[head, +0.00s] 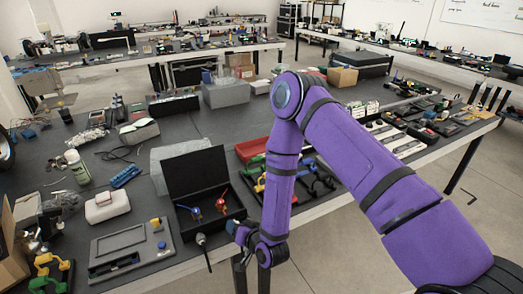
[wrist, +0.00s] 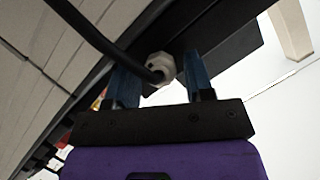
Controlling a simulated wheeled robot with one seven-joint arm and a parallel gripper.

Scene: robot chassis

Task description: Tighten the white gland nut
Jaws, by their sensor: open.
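In the wrist view the white gland nut (wrist: 161,67) sits against a dark surface, with a thick black cable (wrist: 105,38) running into it from the upper left. My gripper (wrist: 161,72) is open, its two blue fingers standing on either side of the nut with a visible gap to the right finger. Whether the left finger touches the nut or cable, I cannot tell. In the head view my gripper (head: 243,232) is at the table's front edge, partly hidden by my purple arm. I cannot make out the nut clearly there.
An open black case (head: 198,172) with red and blue items stands just behind my gripper. A grey panel device (head: 130,250) lies to its left, and a red tray (head: 252,148) lies farther back. The tabletop (head: 190,255) is crowded; the floor in front is clear.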

